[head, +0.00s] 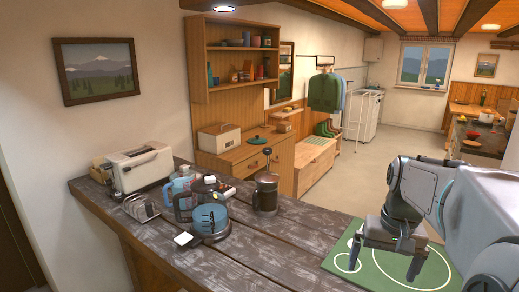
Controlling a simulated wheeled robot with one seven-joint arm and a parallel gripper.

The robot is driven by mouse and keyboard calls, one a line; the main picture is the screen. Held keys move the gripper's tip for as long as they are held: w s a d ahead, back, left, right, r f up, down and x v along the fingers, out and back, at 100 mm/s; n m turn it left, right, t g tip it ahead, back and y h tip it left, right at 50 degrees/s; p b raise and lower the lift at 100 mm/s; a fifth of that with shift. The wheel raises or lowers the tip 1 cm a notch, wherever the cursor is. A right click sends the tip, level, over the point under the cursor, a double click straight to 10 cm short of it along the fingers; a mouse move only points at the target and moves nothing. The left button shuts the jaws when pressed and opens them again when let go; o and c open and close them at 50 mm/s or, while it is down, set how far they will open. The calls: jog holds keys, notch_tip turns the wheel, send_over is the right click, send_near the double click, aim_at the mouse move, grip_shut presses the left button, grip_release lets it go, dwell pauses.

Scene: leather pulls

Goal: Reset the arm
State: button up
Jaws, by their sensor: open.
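My gripper (384,262) is at the lower right of the head view, at the end of my grey arm. It points down over a green mat (345,284) with white outlines on the wooden counter. Its two fingers are spread apart and nothing shows between them. I cannot tell how high the fingertips are above the mat.
On the counter (270,250) stand a toaster (142,167), a toast rack (141,207), a French press (265,192) and a jug with a blue body (210,219). The counter between the jug and the mat is clear. A wooden cabinet (245,160) stands behind.

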jog(key=s+a+f+n+t, duration=0.3)
jog(key=s+a+f, duration=0.1)
jog(key=s+a, duration=0.7)
jog(key=shift+f+b, duration=0.3)
jog(key=shift+f, duration=0.05)
jog(key=shift+w, duration=0.1)
